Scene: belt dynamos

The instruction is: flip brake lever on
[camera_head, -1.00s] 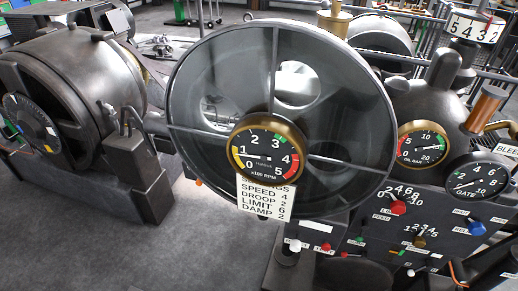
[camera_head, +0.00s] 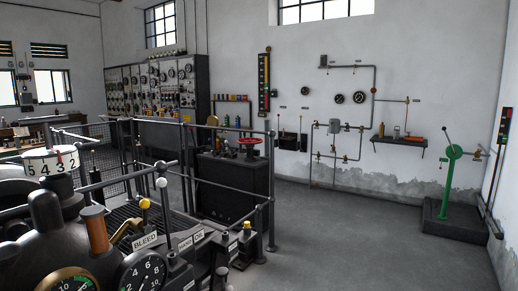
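No lever in view carries a readable brake label. A green lever stand (camera_head: 447,187) with a long thin dark handle rises from a dark plinth (camera_head: 440,224) at the far right. Its handle leans a little to the left at the top. Several small levers with round knobs show at the lower left, one with a white knob (camera_head: 161,183) and one with a yellow knob (camera_head: 145,204). I cannot tell if one of these is the brake lever. Neither of my grippers is in view.
The machine (camera_head: 60,235) with gauges and a 5432 dial (camera_head: 50,161) fills the lower left. Railings (camera_head: 270,180) surround a dark cabinet with a red handwheel (camera_head: 248,142). Pipes and a shelf (camera_head: 400,141) line the back wall. The grey floor (camera_head: 350,240) at centre right is clear.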

